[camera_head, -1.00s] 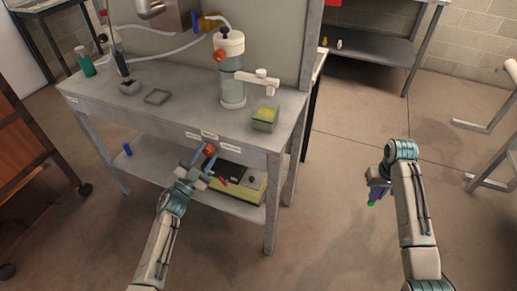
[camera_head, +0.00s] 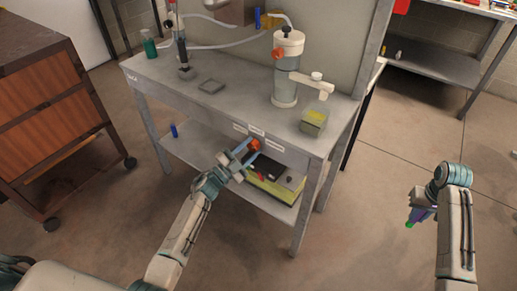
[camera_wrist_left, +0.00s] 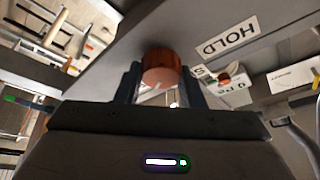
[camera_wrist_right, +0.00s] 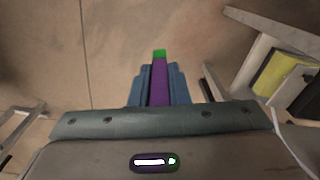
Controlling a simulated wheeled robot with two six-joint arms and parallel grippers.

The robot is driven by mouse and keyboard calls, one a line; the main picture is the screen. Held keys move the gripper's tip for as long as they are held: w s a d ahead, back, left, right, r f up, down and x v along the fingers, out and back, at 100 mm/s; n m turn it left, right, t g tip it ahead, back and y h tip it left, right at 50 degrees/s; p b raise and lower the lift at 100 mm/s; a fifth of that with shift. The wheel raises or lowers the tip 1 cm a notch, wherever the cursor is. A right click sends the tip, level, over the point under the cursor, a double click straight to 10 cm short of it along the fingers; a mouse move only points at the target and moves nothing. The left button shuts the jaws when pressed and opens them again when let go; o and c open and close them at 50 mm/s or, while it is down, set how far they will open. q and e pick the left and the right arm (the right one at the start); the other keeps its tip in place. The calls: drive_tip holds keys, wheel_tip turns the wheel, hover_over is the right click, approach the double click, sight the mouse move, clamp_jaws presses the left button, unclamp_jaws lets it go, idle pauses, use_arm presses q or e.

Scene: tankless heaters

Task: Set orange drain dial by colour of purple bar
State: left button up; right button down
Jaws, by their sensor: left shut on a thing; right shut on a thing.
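The orange drain dial (camera_head: 253,145) sits on the front edge of the workbench, below white labels (camera_head: 257,131). In the left wrist view the dial (camera_wrist_left: 161,68) is between the fingers of my left gripper (camera_wrist_left: 163,88), which is shut on it. A label reading HOLD (camera_wrist_left: 228,36) is close to the dial; other labels are partly cut off or hard to read. My right gripper (camera_head: 424,210) is shut on the purple bar (camera_wrist_right: 159,88) and holds it over open floor, away from the bench. The bar's visible end is green (camera_wrist_right: 159,54).
The lower shelf holds a blue item (camera_head: 174,130) and a yellow-sided box (camera_head: 270,186). A wooden cabinet (camera_head: 50,90) stands left. Floor at right is clear.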

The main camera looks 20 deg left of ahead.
use_arm(q)
drive_tip(key=o, duration=1)
use_arm(e)
wheel_tip(320, 180, down, 2)
drive_tip(key=shift+b, duration=1)
use_arm(q)
drive_tip(key=v, duration=1.2)
drive_tip(key=shift+f, duration=0.1)
